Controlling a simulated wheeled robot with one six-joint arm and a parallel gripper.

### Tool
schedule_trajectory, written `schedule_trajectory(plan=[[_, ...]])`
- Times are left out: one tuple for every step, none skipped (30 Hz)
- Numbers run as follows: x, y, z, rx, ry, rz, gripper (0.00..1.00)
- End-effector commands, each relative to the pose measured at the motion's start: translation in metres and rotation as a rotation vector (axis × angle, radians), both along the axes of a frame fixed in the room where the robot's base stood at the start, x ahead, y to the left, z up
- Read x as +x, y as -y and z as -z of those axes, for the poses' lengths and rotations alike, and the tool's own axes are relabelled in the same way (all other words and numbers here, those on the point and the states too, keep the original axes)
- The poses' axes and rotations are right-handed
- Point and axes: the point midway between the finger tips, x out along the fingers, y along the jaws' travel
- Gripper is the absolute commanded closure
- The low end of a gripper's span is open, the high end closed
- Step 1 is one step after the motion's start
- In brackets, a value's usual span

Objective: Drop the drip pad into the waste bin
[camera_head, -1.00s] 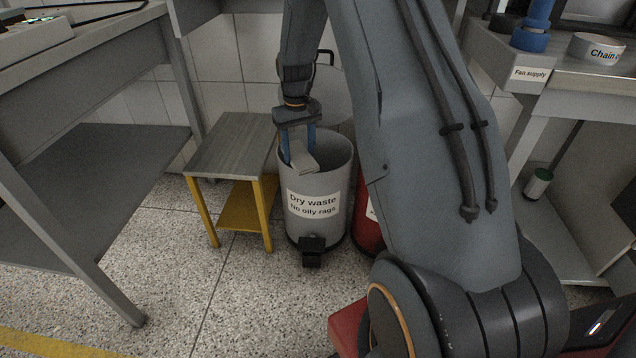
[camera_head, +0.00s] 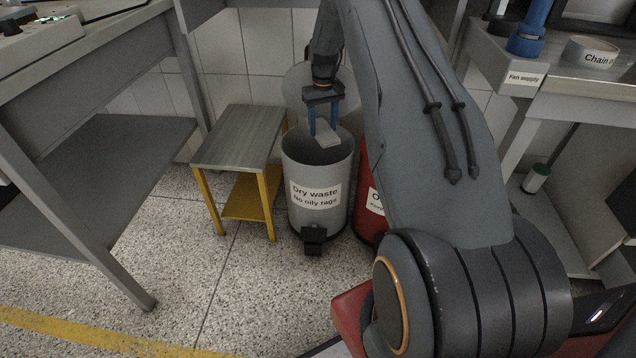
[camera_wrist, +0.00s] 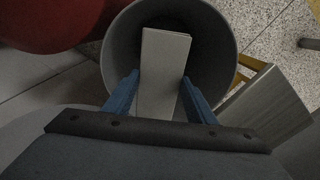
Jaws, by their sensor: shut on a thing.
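The drip pad (camera_head: 328,136) is a flat light-grey strip. My gripper (camera_head: 323,128) has blue fingers and is shut on it. In the head view the pad is at the mouth of the waste bin (camera_head: 316,192), a grey open cylinder labelled "Dry waste, No oily rags". In the wrist view the pad (camera_wrist: 163,72) lies between the two blue fingers of my gripper (camera_wrist: 158,88), over the round opening of the bin (camera_wrist: 120,62). The dark inside of the bin shows around the pad.
A small table (camera_head: 240,138) with yellow legs stands just left of the bin. A red bin (camera_head: 370,205) stands close on its right, partly hidden by my arm. A raised lid (camera_head: 300,88) is behind the bin. Speckled floor is free in front.

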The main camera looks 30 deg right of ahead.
Motion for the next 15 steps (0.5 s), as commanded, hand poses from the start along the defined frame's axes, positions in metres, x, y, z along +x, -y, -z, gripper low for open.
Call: schedule_trajectory(plan=[[0.000, 0.000, 0.009, 0.000, -0.001, 0.000, 0.70], [0.000, 0.000, 0.012, 0.000, -0.002, 0.000, 0.70], [0.000, 0.000, 0.017, 0.001, -0.002, 0.000, 0.70], [0.000, 0.000, 0.019, 0.001, -0.002, 0.000, 0.70], [0.000, 0.000, 0.022, 0.001, -0.002, 0.000, 0.70], [0.000, 0.000, 0.024, 0.000, -0.002, 0.000, 0.70], [0.000, 0.000, 0.026, 0.000, -0.001, 0.000, 0.70], [0.000, 0.000, 0.027, 0.000, -0.001, 0.000, 0.70], [0.000, 0.000, 0.027, 0.000, 0.000, 0.000, 0.70], [0.000, 0.000, 0.028, 0.000, 0.000, 0.000, 0.70], [0.000, 0.000, 0.028, 0.000, 0.000, 0.000, 0.70], [0.000, 0.000, 0.028, 0.000, 0.000, 0.000, 0.70], [0.000, 0.000, 0.028, 0.000, 0.000, 0.000, 0.70], [0.000, 0.000, 0.027, 0.000, 0.000, 0.000, 0.70], [0.000, 0.000, 0.027, 0.000, 0.000, 0.000, 0.70]])
